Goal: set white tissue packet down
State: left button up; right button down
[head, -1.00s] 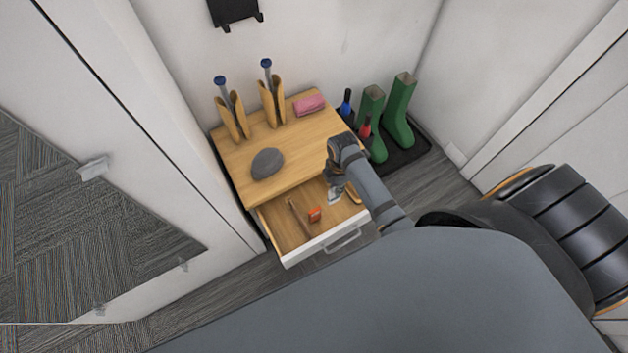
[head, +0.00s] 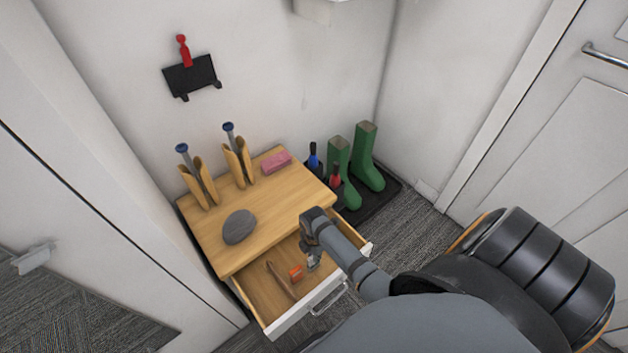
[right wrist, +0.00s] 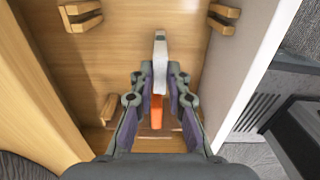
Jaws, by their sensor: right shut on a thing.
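My right gripper (head: 313,257) reaches down over the open drawer (head: 268,297) of the wooden cabinet. In the right wrist view, my right gripper (right wrist: 159,80) is shut on a thin white thing seen edge-on, which I take to be the white tissue packet (right wrist: 160,50). The packet is between the fingertips over the wooden drawer floor; I cannot tell whether it touches the floor. In the head view it is mostly hidden by the gripper. My left gripper is not in view.
In the drawer, an orange-red item (head: 296,273) and a brown stick (head: 280,280) lie left of my gripper. The cabinet top (head: 265,220) bears a grey stone-like object (head: 239,226), a pink block (head: 276,161) and wooden stands. Green boots (head: 367,155) stand on a black tray at right.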

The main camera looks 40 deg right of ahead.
jog(key=shift+f, duration=0.15)
jog(key=c, duration=1.3)
grip_release()
pick_arm(q)
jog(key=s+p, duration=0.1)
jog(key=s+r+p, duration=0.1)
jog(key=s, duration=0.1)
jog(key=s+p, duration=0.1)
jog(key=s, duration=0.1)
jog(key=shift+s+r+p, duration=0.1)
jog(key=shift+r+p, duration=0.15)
jog(key=shift+p, duration=0.05)
pick_arm(e)
notch_tip(320, 180, up, 12)
jog(key=shift+r, duration=0.15)
